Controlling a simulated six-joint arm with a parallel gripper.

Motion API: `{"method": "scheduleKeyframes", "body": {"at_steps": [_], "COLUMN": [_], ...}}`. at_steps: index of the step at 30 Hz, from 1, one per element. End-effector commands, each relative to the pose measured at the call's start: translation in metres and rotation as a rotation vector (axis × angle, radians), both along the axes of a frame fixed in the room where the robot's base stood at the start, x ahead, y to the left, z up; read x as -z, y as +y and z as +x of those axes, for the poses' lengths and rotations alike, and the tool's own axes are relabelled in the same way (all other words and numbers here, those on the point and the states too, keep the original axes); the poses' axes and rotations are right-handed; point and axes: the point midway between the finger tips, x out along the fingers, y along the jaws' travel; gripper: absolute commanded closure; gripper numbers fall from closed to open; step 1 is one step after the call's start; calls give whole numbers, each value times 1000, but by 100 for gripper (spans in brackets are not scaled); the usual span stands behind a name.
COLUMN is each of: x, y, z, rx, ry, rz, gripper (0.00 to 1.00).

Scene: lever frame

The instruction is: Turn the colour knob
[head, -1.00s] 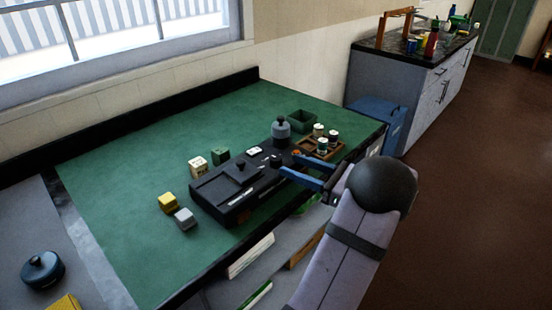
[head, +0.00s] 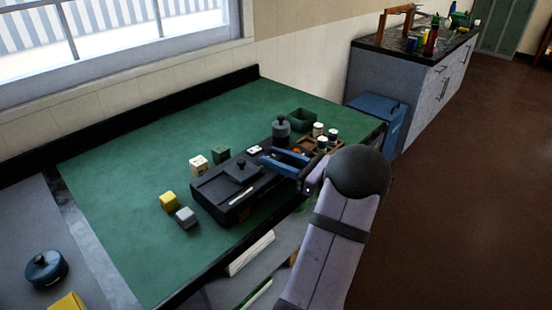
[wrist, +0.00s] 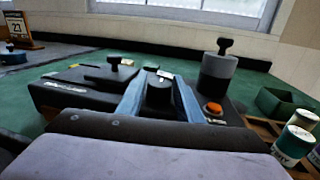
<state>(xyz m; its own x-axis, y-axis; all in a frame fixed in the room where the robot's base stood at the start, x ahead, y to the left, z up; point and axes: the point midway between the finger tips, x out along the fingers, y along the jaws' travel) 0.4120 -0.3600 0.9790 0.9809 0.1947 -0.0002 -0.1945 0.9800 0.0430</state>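A black round knob (wrist: 159,92) stands on the dark control box (head: 212,192), between the two blue fingers of my gripper (wrist: 160,82) in the wrist view. The fingers are apart, one on each side of the knob; I cannot make out contact. In the head view my gripper (head: 264,158) reaches over the right part of the box, and its fingers hide the knob there. The box also has a raised plate with a small black handle (wrist: 114,63) at left and an orange button (wrist: 214,108) to the right of the fingers.
A grey cylinder with a black top knob (head: 281,130) stands just beyond the gripper. A wooden tray (head: 306,145) with several small jars is at its right. Several small blocks, such as a yellow one (head: 169,201), lie left of the box on the green top (head: 120,220).

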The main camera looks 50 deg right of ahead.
Motion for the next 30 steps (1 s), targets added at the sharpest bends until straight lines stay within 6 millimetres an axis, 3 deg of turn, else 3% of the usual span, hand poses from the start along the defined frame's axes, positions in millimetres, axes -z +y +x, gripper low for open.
{"method": "scheduleKeyframes", "body": {"at_steps": [1,3,11,30], "x": [0,0,-1,-2], "y": [0,0,0,0], "z": [0,0,0,1], "rx": [0,0,-33,-357], "ry": [0,0,-1,-2], "rz": [0,0,0,1], "gripper": [80,95,95,95]}}
